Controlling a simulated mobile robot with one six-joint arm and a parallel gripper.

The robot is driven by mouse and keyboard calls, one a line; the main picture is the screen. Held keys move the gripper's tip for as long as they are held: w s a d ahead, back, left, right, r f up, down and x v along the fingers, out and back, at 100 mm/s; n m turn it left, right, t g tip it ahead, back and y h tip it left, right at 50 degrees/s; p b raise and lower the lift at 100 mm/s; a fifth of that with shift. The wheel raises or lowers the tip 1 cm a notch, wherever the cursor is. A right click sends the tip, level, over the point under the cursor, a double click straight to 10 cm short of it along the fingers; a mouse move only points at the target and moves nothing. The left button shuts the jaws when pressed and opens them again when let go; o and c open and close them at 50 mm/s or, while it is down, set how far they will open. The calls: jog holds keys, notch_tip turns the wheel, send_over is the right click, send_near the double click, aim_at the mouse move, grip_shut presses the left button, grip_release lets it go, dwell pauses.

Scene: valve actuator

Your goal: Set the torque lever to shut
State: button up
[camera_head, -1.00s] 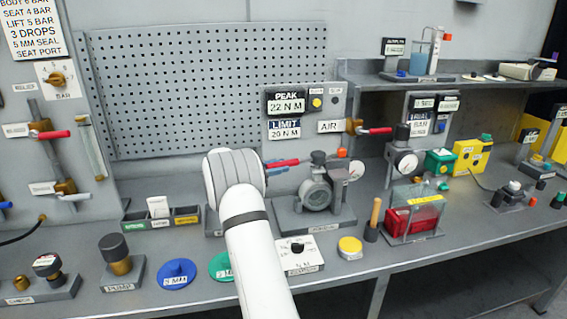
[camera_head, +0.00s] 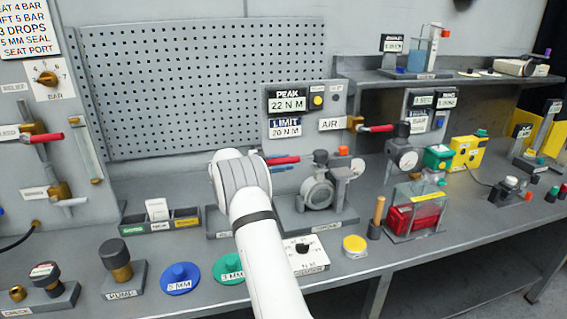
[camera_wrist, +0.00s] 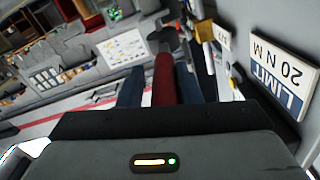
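A red lever bar (camera_head: 284,160) sticks out to the left of the grey actuator (camera_head: 318,190) on the bench, below the LIMIT sign. I take it for the torque lever; no label on it is readable. My gripper (camera_wrist: 163,75) is at this bar, its blue fingers on either side. In the wrist view the dark red bar (camera_wrist: 165,85) runs lengthwise between the fingers, close to the right one, with a narrow gap on the left. In the head view my white arm hides most of the gripper.
The PEAK display (camera_head: 287,101) reads 22 N M and the LIMIT plate (camera_head: 285,129) reads 20 N M. A red-handled AIR lever (camera_head: 376,128) is to the right. A parts tray (camera_head: 160,222) and blue disc (camera_head: 180,278) are left of my arm.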

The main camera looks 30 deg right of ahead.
jog(key=shift+o, duration=1.2)
jog(key=shift+w+a, duration=0.1)
jog(key=shift+w+a, duration=0.1)
jog(key=b+v, duration=0.1)
jog(key=v, duration=0.6)
jog(key=shift+a+b, duration=0.25)
jog(key=shift+b, duration=0.15)
